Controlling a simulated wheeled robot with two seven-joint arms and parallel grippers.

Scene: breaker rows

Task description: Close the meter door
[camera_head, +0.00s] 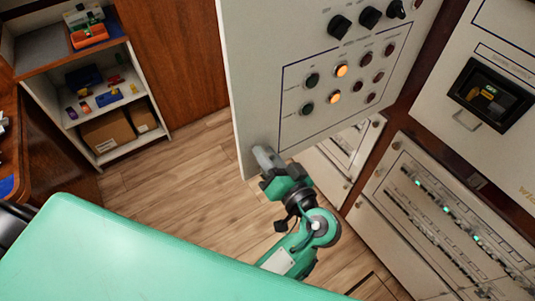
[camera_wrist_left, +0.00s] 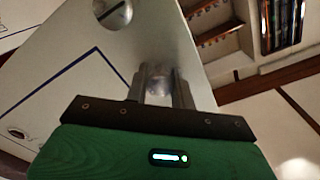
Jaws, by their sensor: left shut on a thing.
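The meter door (camera_head: 262,60) is a pale grey panel with black knobs, dark buttons and two lit amber lamps. It stands swung out from the cabinet. My left gripper (camera_head: 267,160) is at the door's lower left corner, shut on the door near its free edge. In the left wrist view, the two fingers of the left gripper (camera_wrist_left: 161,86) are close together on a small metal part at the edge of the door (camera_wrist_left: 140,50). The fingers hide most of that part. My right gripper is not in view.
A breaker panel (camera_head: 425,215) with rows of switches and green lights is at the lower right. A dark meter window (camera_head: 490,95) is in the cabinet at right. A shelf (camera_head: 100,100) with boxes stands at back left. Wooden floor (camera_head: 170,185) lies clear left of the door.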

